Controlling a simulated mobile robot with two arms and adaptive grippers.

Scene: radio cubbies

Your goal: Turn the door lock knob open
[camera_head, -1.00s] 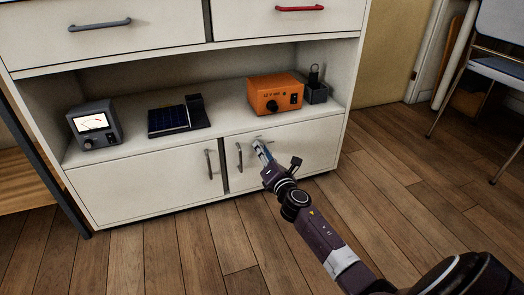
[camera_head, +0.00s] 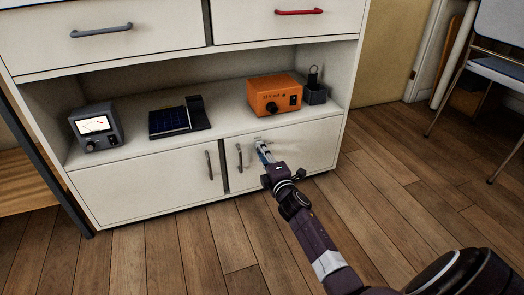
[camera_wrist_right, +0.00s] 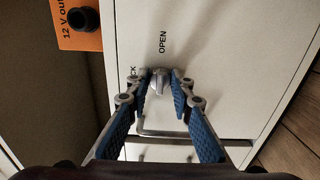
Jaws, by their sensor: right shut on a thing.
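The silver door lock knob (camera_wrist_right: 158,82) is on the white right-hand cabinet door (camera_head: 312,150). In the right wrist view, the word OPEN (camera_wrist_right: 163,42) is printed beside it, and part of another label ending in "CK" (camera_wrist_right: 133,72) shows by the left fingertip. My right gripper (camera_wrist_right: 160,80) is shut on the knob, one blue-padded finger on each side. In the head view, this gripper (camera_head: 261,146) meets the door's upper part and hides most of the knob. I cannot tell which label the knob points to. The door is closed. My left gripper is out of view.
Bar handles stand on the right door (camera_head: 239,158) and left door (camera_head: 209,165). The shelf above holds an orange power box (camera_head: 275,95), a black charger (camera_head: 315,90), a solar panel (camera_head: 180,119) and a grey meter (camera_head: 96,128). Wooden floor (camera_head: 235,245) in front is clear.

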